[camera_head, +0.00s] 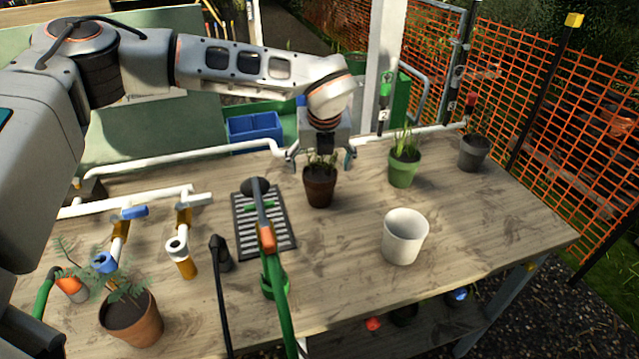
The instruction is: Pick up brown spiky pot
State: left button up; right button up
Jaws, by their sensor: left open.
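The brown pot (320,189) with a small spiky plant stands upright on the wooden table, right of the black drain grate. My left gripper (320,157) is open above and just behind it, pointing down. Its two fingers appear to either side of the plant, and the plant's top overlaps the gripper's dark palm. I cannot tell whether the fingers touch the pot; they look apart from it. My right gripper is not in view.
A green pot (403,170), a grey pot (473,153) and an empty white pot (404,238) stand to the right. A green-handled hose wand (268,240) rises left of the brown pot. A terracotta pot (131,319) stands front left. White pipes (190,154) run behind.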

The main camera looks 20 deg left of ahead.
aim_at(320, 171)
pick_arm(q)
jog(key=x, duration=0.4)
jog(key=shift+w+f+p, duration=0.1)
jog(key=shift+w+p, duration=0.1)
jog(key=shift+p, duration=0.1)
jog(key=shift+c, duration=0.3)
jog(key=c, duration=1.5)
